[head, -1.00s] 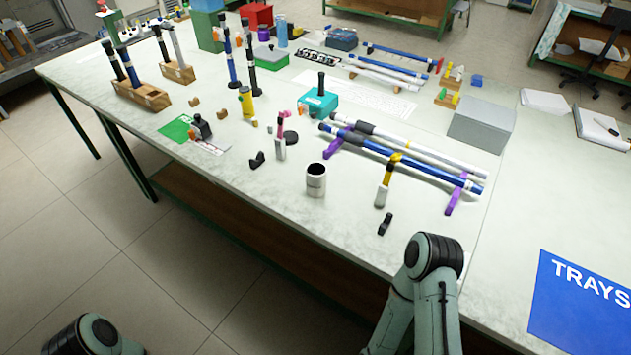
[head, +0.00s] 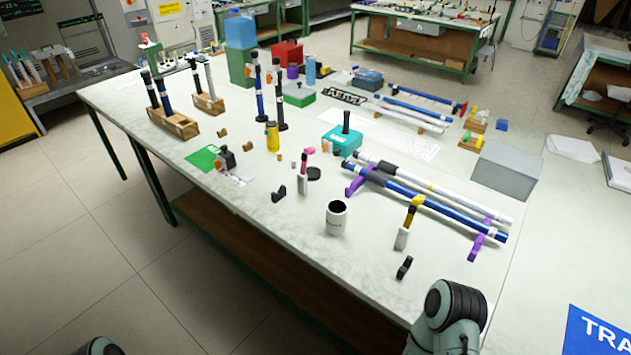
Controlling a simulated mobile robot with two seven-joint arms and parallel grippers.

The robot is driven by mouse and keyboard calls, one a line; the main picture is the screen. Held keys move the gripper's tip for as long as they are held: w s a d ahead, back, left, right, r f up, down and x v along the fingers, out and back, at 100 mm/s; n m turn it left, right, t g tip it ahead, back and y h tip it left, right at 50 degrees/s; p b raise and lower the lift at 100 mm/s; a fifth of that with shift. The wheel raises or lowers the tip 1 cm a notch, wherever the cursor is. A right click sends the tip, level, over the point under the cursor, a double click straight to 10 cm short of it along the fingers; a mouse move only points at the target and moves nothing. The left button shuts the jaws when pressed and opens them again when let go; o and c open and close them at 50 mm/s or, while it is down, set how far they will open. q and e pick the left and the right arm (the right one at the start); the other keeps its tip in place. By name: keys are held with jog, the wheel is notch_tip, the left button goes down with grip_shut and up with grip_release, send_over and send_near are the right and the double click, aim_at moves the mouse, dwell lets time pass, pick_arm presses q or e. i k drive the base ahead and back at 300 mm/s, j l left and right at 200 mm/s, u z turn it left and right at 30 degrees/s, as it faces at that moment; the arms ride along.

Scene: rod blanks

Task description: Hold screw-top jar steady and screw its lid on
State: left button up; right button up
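A white, open-topped jar (head: 337,219) with a dark mouth stands upright near the front edge of the table. A flat black disc (head: 314,174), which looks like its lid, lies on the table behind the jar and slightly left, apart from it. Neither gripper shows. Only a rounded link of my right arm at the bottom right and a small piece of my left arm at the bottom left are in view, both short of the jar.
Blue and white rods (head: 430,203) lie on purple supports right of the jar. A yellow-and-white tool (head: 405,228) and small black pieces stand close by. A teal box (head: 342,140) and a grey box (head: 505,170) are farther back. The table's front left is mostly clear.

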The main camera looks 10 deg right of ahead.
aim_at(337, 210)
jog(key=i+j+z, duration=0.1)
jog(key=j, duration=0.2)
jog(key=i+j+z, duration=0.25)
jog(key=j, duration=0.4)
jog(key=i+j+z, duration=0.15)
jog(key=j, duration=0.2)
jog(key=i+j+z, duration=0.1)
jog(key=j, duration=0.25)
